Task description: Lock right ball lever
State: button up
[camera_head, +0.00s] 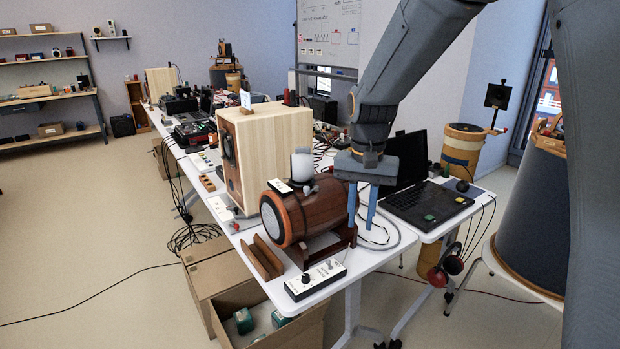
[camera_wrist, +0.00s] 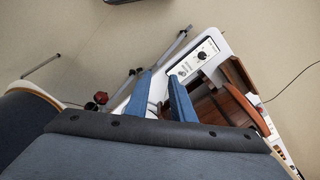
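My gripper (camera_head: 362,208) points down, its two blue fingers apart, with nothing held between them. It is just right of the wooden barrel speaker (camera_head: 322,207), above the white table. In the wrist view the open fingers (camera_wrist: 165,95) show over the table edge. I cannot identify the right ball lever for certain. A small black ball (camera_head: 462,186) sits on a dark plate on the right table. A red ball-like piece (camera_head: 437,277) is low beside that table, and a red round piece also shows in the wrist view (camera_wrist: 100,97). Both are away from my fingers.
A white control box (camera_head: 316,278) with a knob lies at the table's front edge. An open laptop (camera_head: 425,205) stands right of my gripper. A large wooden speaker (camera_head: 275,140) stands behind the barrel. Cables loop near my fingers. Open boxes (camera_head: 212,272) are on the floor.

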aim_at(307, 187)
jog(key=w+a+r+m, duration=0.1)
jog(key=w+a+r, duration=0.2)
jog(key=w+a, duration=0.1)
jog(key=w+a+r+m+p, duration=0.1)
jog(key=w+a+r, duration=0.2)
jog(key=w+a, duration=0.1)
jog(key=w+a+r+m+p, duration=0.1)
jog(key=w+a+r, duration=0.2)
jog(key=w, duration=0.3)
jog(key=shift+a+m, duration=0.4)
jog(key=shift+a, duration=0.25)
jog(key=shift+w+f+p, duration=0.1)
jog(key=shift+f+p, duration=0.9)
jog(key=shift+f, duration=2.8)
grip_shut()
